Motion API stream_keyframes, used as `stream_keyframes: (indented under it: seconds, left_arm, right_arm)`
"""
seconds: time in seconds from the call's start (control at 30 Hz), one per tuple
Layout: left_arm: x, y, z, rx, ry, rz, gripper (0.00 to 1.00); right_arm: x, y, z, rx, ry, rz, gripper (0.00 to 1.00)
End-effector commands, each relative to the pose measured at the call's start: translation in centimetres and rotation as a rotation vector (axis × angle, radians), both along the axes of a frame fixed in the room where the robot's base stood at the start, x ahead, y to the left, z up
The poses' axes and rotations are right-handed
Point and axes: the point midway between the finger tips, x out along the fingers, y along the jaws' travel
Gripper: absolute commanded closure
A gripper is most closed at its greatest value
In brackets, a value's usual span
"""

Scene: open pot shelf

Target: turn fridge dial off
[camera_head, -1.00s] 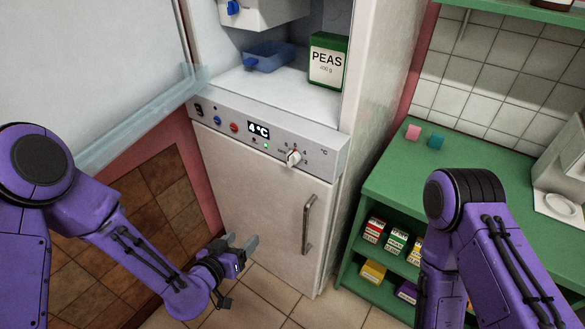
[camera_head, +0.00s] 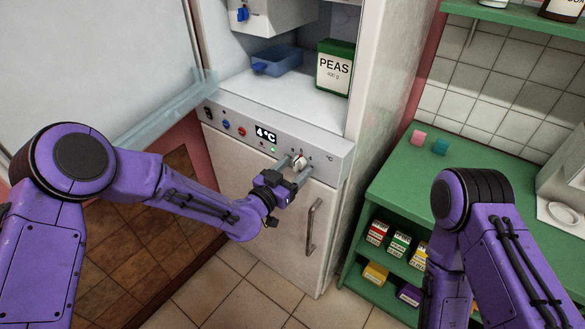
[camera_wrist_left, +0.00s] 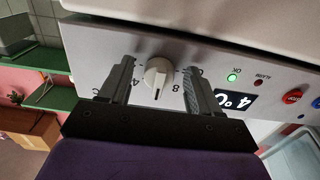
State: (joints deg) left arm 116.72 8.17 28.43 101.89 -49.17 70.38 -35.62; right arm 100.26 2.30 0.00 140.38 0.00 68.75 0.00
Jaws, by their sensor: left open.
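The fridge dial (camera_head: 299,162) is a white round knob on the grey control panel (camera_head: 325,152). It also shows in the left wrist view (camera_wrist_left: 158,74), with a dark pointer mark and numbers around it. My left gripper (camera_head: 293,166) is open in front of the panel. Its two fingers lie either side of the dial in the left wrist view (camera_wrist_left: 156,85), with a gap on each side. The display (camera_head: 265,134) reads 4 °C and a green light is lit beside it. My right arm is at the right, but its gripper is out of view.
The fridge door (camera_head: 260,200) below the panel is shut, with a vertical handle (camera_head: 313,226). A peas box (camera_head: 335,69) and a blue bin (camera_head: 277,60) stand in the open compartment above. A green shelf unit (camera_head: 390,175) stands at the right.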

Motion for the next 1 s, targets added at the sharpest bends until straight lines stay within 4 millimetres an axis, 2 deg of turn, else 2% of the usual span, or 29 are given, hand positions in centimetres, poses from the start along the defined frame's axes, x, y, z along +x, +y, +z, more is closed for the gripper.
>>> stream_keyframes:
  seconds: [0.1,0.17,0.2,0.27,0.3,0.67,1.0]
  left_arm:
    - [0.0,0.0,0.0,0.0,0.0,0.0,0.37]
    - [0.0,0.0,0.0,0.0,0.0,0.0,0.53]
    - [0.0,0.0,0.0,0.0,0.0,0.0,0.66]
    - [0.0,0.0,0.0,0.0,0.0,0.0,0.86]
    - [0.0,0.0,0.0,0.0,0.0,0.0,0.91]
    - [-0.1,0.0,-0.1,-0.042,0.029,0.0,0.91]
    - [-0.2,-0.1,-0.2,-0.241,0.173,0.001,0.91]
  right_arm:
    - [0.0,0.0,0.0,0.0,0.0,0.0,0.57]
    - [0.0,0.0,0.0,0.0,0.0,0.0,0.57]
    - [0.0,0.0,0.0,0.0,0.0,0.0,0.57]
    - [0.0,0.0,0.0,0.0,0.0,0.0,0.57]
    - [0.0,0.0,0.0,0.0,0.0,0.0,0.57]
    - [0.0,0.0,-0.5,0.0,0.0,0.0,0.57]
    - [0.0,0.0,-2.0,0.0,0.0,0.0,0.57]
